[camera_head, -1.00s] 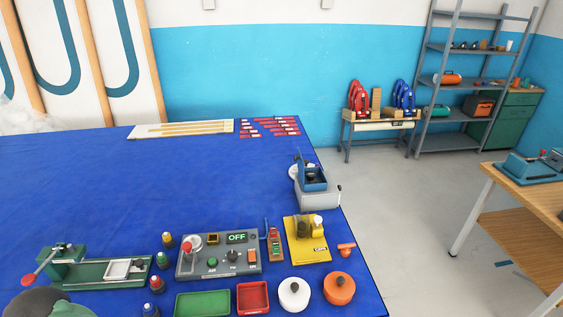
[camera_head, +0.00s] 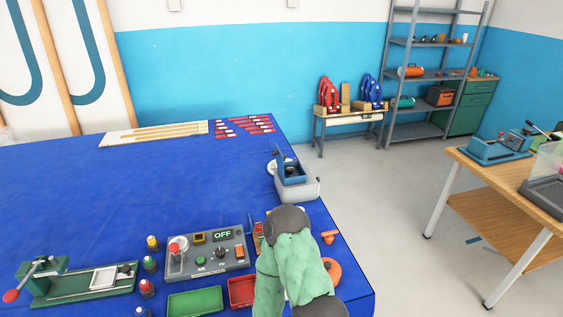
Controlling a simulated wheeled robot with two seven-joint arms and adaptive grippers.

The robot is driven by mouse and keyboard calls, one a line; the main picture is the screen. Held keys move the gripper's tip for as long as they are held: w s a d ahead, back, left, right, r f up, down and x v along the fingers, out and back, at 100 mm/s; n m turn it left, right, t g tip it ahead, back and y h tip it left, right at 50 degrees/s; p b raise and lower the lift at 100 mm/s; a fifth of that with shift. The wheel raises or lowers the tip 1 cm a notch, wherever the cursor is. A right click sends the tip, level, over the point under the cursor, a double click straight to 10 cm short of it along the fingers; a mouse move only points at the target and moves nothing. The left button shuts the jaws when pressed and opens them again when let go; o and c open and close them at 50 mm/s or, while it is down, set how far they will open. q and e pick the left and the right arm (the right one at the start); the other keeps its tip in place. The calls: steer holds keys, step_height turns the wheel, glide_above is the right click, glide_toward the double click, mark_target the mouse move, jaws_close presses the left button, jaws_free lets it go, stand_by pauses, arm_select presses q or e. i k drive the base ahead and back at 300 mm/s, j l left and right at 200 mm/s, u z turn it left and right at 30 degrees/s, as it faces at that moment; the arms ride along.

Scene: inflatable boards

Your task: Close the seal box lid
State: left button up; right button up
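A small grey-and-blue box-like device (camera_head: 297,187) stands at the right edge of the blue table. It has a pale grey body and a raised blue part that looks like an open lid; I cannot tell for sure that it is the seal box. A clear-walled box with a dark base (camera_head: 545,190) stands on the wooden table at the far right, cut by the picture edge. Neither gripper shows.
The blue table (camera_head: 120,190) is bare in its middle. A grey control panel (camera_head: 210,255), a green press (camera_head: 80,280), a green tray (camera_head: 195,303) and a red tray (camera_head: 242,291) fill its front. Open floor (camera_head: 390,210) separates it from the wooden table (camera_head: 480,180).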

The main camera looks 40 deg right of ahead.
mark_target(280, 158)
steer(key=z, duration=1.25)
